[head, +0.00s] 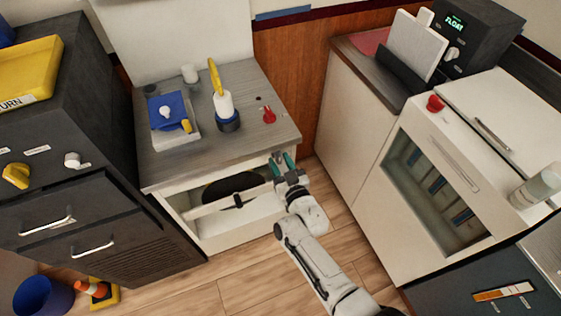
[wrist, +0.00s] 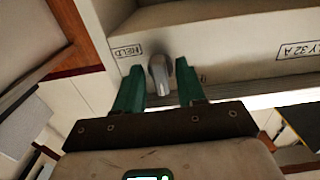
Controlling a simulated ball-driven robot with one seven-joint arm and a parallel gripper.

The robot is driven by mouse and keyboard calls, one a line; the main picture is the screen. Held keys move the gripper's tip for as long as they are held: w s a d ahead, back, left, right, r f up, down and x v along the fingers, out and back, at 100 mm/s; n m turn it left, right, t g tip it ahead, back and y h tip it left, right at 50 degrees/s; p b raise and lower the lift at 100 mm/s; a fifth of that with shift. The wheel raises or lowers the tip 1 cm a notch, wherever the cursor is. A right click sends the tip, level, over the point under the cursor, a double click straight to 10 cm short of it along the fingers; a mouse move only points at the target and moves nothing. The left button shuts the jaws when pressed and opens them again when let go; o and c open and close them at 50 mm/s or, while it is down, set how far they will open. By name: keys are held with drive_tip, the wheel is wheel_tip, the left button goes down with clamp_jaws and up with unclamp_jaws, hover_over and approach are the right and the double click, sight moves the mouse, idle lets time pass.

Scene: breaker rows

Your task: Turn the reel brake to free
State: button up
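The reel brake looks to be the grey knob (wrist: 160,74) on the pale cabinet front in the wrist view. A label reading HELD (wrist: 127,51) is on its left; marking on its right is mostly hidden by a finger. My gripper (wrist: 161,82) is open, with one green finger on each side of the knob. I cannot tell whether either finger touches it. In the head view my gripper (head: 282,164) is at the right end of the cabinet (head: 163,181) front, hiding the knob there. A dark round reel (head: 222,188) shows in the cabinet's opening.
The cabinet top holds a blue-topped block (head: 168,113), a yellow-handled tool (head: 222,103) and a red knob (head: 269,115). A dark drawer unit (head: 60,215) stands left, a white glass-fronted cabinet (head: 400,130) right. Wooden floor (head: 240,285) lies clear between.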

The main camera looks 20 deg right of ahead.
drive_tip(key=shift+r, duration=0.1)
drive_tip(key=shift+s, duration=0.5)
drive_tip(key=s+p, duration=0.2)
drive_tip(key=s, duration=0.7)
drive_tip(key=shift+s+p, duration=0.35)
drive_tip(key=shift+s, duration=0.05)
drive_tip(key=s+d+r+g, duration=0.2)
drive_tip(key=s+g, duration=0.3)
drive_tip(key=s, duration=0.4)
drive_tip(key=s+d+r+g, duration=0.3)
drive_tip(key=s+g, duration=0.3)
drive_tip(key=s, duration=0.3)
drive_tip(key=s+d+r+g, duration=0.2)
drive_tip(key=s+g, duration=0.4)
drive_tip(key=s, duration=0.3)
drive_tip(key=shift+s+d+r+m, duration=0.2)
drive_tip(key=shift+s+d+m, duration=0.1)
drive_tip(key=shift+d+m, duration=0.1)
